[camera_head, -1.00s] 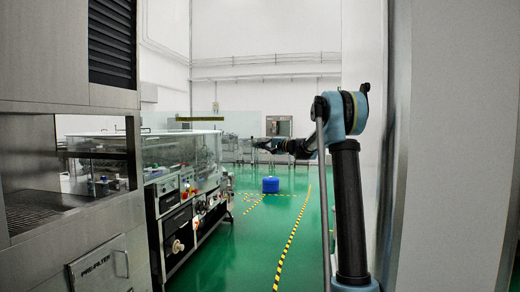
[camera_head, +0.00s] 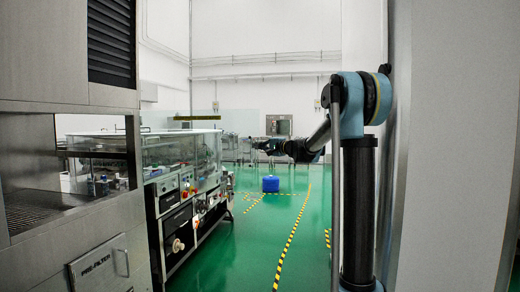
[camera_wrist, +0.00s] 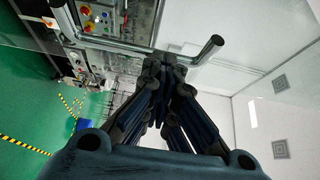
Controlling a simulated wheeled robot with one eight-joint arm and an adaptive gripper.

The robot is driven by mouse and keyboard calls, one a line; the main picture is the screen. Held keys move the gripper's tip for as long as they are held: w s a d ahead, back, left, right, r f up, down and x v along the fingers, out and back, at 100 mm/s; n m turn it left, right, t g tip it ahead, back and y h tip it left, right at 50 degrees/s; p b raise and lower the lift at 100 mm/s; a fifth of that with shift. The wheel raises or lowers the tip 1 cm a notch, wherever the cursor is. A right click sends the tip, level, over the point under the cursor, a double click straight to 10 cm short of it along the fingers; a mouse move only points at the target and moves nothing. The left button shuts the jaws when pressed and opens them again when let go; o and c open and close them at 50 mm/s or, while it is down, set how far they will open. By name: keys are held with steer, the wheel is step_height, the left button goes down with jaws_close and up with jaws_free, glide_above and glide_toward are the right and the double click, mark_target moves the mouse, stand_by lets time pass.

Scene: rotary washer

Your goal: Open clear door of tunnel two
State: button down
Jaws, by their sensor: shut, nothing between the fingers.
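In the head view my gripper (camera_head: 256,145) is stretched out to the left at the end of the arm, small and dark. In the wrist view my gripper (camera_wrist: 172,62) is shut and empty, its fingertips close to a grey metal bar handle (camera_wrist: 120,43). I cannot tell whether the fingertips touch the handle. A machine with clear panels (camera_head: 182,152) stands at the left in the head view. No tunnel label is readable, so I cannot tell which clear panel is the door of tunnel two.
A control panel (camera_wrist: 98,18) with coloured buttons is behind the handle in the wrist view. A blue box (camera_head: 271,184) stands on the green floor (camera_head: 250,250). A steel cabinet (camera_head: 60,50) is near on the left. A grey wall (camera_head: 455,150) is close on the right.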

mark_target(259, 146)
steer(key=shift+m+t+h, duration=0.3)
steer(key=shift+s+a, duration=0.2)
steer(key=shift+s, duration=0.95)
steer(key=shift+s+a, duration=0.2)
steer(key=shift+s, duration=0.95)
